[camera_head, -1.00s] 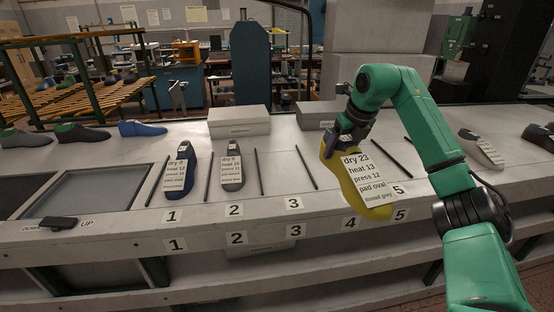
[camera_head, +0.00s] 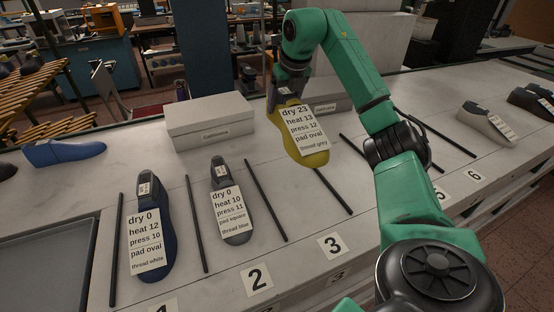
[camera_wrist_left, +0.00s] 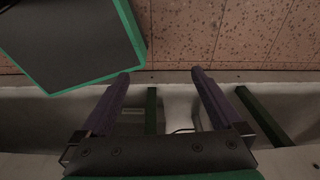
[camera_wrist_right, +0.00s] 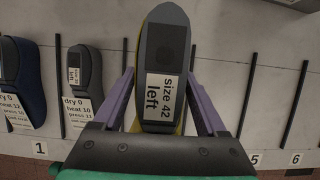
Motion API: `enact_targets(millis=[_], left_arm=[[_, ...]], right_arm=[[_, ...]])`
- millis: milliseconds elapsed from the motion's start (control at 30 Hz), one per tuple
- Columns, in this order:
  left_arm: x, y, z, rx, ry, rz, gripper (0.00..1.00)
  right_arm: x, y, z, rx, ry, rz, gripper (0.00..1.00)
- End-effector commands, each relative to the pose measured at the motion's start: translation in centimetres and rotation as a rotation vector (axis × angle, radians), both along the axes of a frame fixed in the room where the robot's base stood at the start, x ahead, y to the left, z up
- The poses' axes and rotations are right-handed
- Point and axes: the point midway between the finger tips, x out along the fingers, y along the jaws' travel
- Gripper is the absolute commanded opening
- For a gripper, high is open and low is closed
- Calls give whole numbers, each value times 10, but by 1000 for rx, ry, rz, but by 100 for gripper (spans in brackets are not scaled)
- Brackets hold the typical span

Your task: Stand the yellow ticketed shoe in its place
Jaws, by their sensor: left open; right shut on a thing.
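The yellow shoe (camera_head: 316,155) has a white ticket reading dry 23, heat 13, press 12, pad oval, thread grey. My right gripper (camera_head: 288,92) is shut on its upper end. The shoe hangs tilted, its toe toward me, in front of the rod at the right of place 3. Its gap to the bench is hard to judge. In the right wrist view the yellow shoe's dark top (camera_wrist_right: 163,45) with a "size 42 left" label sits between the fingers. My left gripper (camera_wrist_left: 160,78) is open and empty in the left wrist view. It is outside the head view.
Black rods divide the numbered places on the bench. A ticketed blue shoe (camera_head: 158,235) stands in place 1 and a ticketed grey shoe (camera_head: 228,195) in place 2. The front of place 3, by its number (camera_head: 332,245), is bare. A grey box (camera_head: 212,120) stands behind.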

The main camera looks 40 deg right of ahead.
Motion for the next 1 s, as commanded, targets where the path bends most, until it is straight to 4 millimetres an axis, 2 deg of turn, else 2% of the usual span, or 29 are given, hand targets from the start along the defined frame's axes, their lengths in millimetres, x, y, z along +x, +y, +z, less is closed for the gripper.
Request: enact_targets(millis=[100, 233, 367, 500, 633, 833, 1000], left_arm=[[-16, 1, -7, 2, 26, 0, 100], [-27, 2, -10, 4, 44, 0, 100], [-27, 2, -9, 3, 43, -1, 100], [-15, 1, -4, 1, 24, -1, 100], [-6, 0, 0, 0, 8, -1, 100], [-9, 0, 6, 0, 14, -1, 100], [-12, 0, 4, 1, 18, -1, 100]], right_arm=[[-1, -1, -31, -2, 6, 0, 0], [-2, 0, -70, -2, 7, 1, 0], [-2, 0, -108, 0, 6, 0, 0], [-2, 0, -140, 1, 3, 1, 0], [-2, 0, -156, 1, 0, 0, 0], [-2, 0, -188, 1, 1, 0, 0], [-1, 0, -192, 0, -3, 0, 0]])
